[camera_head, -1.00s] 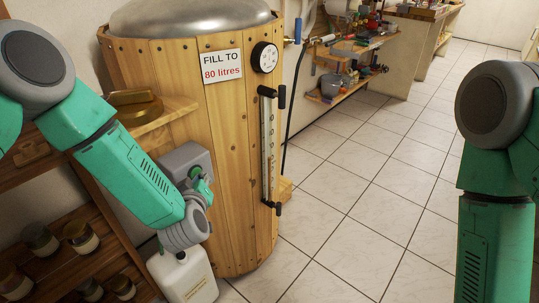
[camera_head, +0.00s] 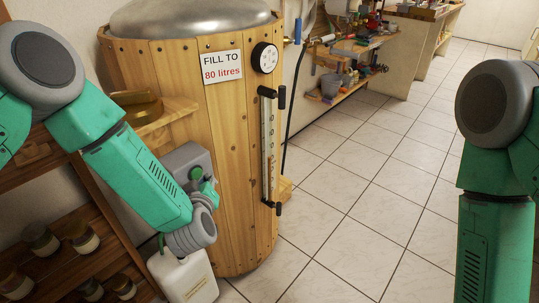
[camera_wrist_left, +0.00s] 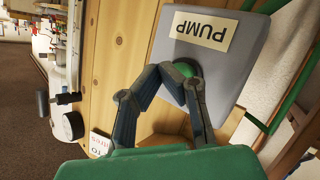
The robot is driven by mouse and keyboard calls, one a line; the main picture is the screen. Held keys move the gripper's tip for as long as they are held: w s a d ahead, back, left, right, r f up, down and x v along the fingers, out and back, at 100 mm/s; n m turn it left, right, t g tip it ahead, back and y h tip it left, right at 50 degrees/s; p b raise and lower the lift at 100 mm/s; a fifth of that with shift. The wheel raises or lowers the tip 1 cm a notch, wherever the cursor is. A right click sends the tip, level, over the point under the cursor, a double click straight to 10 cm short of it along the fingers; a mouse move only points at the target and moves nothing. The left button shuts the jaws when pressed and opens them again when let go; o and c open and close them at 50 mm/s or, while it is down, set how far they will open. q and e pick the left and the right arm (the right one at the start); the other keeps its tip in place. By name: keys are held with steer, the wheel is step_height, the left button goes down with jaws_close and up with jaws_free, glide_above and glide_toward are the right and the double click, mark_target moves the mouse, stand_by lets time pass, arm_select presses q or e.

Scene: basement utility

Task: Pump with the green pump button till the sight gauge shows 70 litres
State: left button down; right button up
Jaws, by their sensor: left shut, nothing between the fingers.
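The green pump button (camera_head: 196,173) sits on a grey pump box (camera_head: 178,161) at the left side of the wooden barrel (camera_head: 228,130). The left wrist view shows the button (camera_wrist_left: 183,68) beside a PUMP label (camera_wrist_left: 201,30). My left gripper (camera_wrist_left: 174,76) is shut and empty, its fingertips over the button's edge; I cannot tell whether they touch it. The sight gauge (camera_head: 268,150) is a vertical tube on the barrel's front with a brownish column in its lower part; its marks are too small to read. My right gripper is out of view.
A sign (camera_head: 222,66) on the barrel reads "FILL TO 80 litres". A round dial (camera_head: 265,57) is beside it. A white canister (camera_head: 184,278) stands below the pump box. A shelf with jars (camera_head: 80,238) is at left. The tiled floor at right is clear.

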arm_select(q)
steer(key=shift+d, duration=0.1)
steer(key=s+d, duration=0.1)
steer(key=d, duration=0.1)
steer(key=s+d+p, duration=0.1)
steer(key=s, duration=0.1)
steer(key=shift+d, duration=0.4)
stand_by(2.0)
